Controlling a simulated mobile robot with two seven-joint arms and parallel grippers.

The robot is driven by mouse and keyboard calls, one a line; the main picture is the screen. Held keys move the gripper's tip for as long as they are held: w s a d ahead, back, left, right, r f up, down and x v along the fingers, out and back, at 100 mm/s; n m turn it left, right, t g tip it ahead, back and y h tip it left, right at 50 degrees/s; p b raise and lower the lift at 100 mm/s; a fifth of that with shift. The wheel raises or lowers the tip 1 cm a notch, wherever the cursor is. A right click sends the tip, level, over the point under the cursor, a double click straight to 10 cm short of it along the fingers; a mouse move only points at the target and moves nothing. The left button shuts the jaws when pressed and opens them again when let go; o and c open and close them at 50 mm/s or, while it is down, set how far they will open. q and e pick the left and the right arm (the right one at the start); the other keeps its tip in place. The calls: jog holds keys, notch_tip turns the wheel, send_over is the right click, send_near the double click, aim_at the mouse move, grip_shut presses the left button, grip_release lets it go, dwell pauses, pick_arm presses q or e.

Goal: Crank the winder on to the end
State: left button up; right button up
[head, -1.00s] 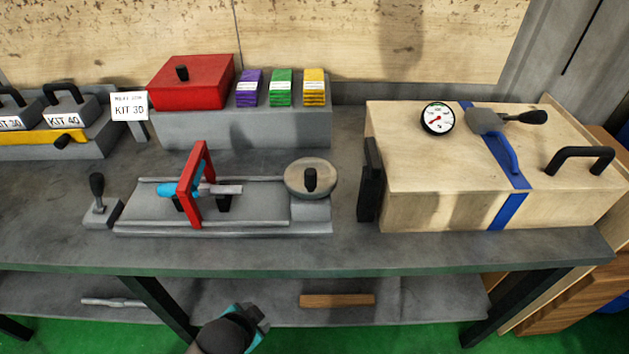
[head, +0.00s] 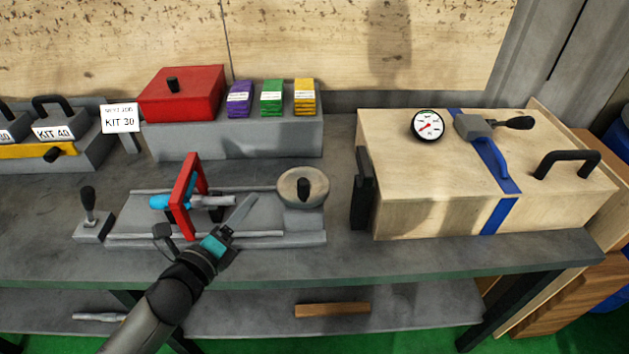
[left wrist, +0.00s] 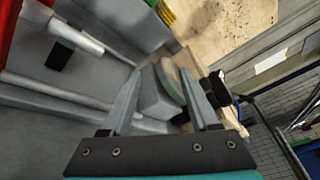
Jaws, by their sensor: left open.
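The winder (head: 317,182) is a round tan disc with an upright black knob (head: 303,190), at the right end of the grey grinder bed. The disc's edge (left wrist: 170,82) also shows in the left wrist view, between and behind my fingers. My left gripper (head: 248,208) is open and empty over the front of the bed, left of the winder and apart from the knob. In the left wrist view its two fingers (left wrist: 163,70) stand spread. The red frame (head: 182,195) stands around a blue and grey cylinder (head: 215,201) on the bed. My right gripper is not in view.
A lever (head: 88,208) stands left of the bed. Behind are a red box (head: 182,100) and purple, green and yellow blocks. A wooden case (head: 420,215) with a gauge and black handles stands to the right. Bare bench lies between winder and case.

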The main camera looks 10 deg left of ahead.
aim_at(314, 193)
pick_arm(q)
jog(key=w+d+m+h, duration=0.3)
jog(key=d+m, duration=0.1)
jog(key=m, duration=0.1)
jog(key=w+d+m+g+h, duration=0.1)
jog(key=w+d+m+h, duration=0.2)
jog(key=m, duration=0.3)
jog(key=w+d+r+m+g+h+p, duration=0.1)
jog(key=w+d+m+h, duration=0.2)
jog(key=w+d+m, duration=0.1)
jog(key=shift+w+d+m, duration=0.1)
jog(key=shift+d+m, duration=0.55)
jog(key=shift+m, duration=0.35)
jog(key=shift+c, duration=0.2)
grip_shut()
